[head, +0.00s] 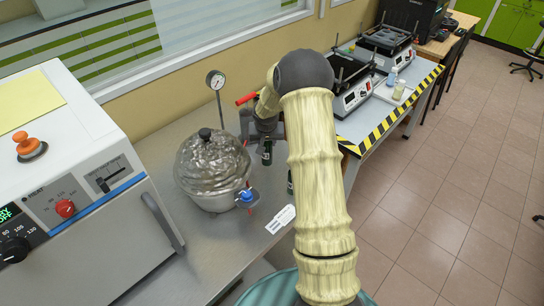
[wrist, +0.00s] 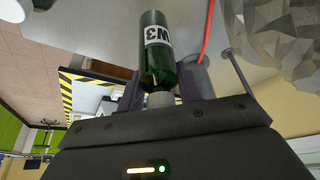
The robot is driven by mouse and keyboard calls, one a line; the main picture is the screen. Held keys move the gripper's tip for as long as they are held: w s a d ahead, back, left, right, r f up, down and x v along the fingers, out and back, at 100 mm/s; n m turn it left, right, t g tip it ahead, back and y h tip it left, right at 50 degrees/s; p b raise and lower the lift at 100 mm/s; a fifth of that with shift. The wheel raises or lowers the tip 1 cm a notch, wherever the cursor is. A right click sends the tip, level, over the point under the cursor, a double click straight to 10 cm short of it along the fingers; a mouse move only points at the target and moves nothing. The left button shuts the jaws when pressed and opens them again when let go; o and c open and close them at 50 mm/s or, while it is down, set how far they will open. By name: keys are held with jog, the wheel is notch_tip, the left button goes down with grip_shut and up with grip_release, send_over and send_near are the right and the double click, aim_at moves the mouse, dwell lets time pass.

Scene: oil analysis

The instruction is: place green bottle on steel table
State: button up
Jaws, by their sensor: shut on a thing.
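The green bottle (wrist: 156,45) is dark green with a white label and shows in the wrist view, neck toward my gripper. In the head view the bottle (head: 267,153) hangs below my gripper (head: 267,136), roughly upright. My gripper (wrist: 160,94) is shut on its neck end. The bottle is over the steel table (head: 225,250), right of the metal pot; I cannot tell whether its base touches the top. A second dark green bottle (head: 290,184) stands on the table, mostly hidden behind my arm.
A lidded metal pot (head: 212,172) with a gauge (head: 215,80) behind it stands close left of my gripper. A white device (head: 75,190) fills the left. A white tag (head: 281,219) lies near the front edge. A striped-edge table (head: 385,120) with hotplates is at right.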

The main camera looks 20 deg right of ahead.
aim_at(267, 153)
jog(key=shift+f, duration=1.1)
jog(key=shift+w+f+p, duration=0.1)
jog(key=shift+f+p, duration=0.35)
jog(key=shift+f, duration=1.45)
jog(key=o, duration=1.1)
jog(key=shift+f, duration=0.1)
jog(key=shift+c, duration=0.2)
jog(key=b+v, duration=0.2)
jog(key=v, duration=1)
jog(key=shift+b, duration=0.3)
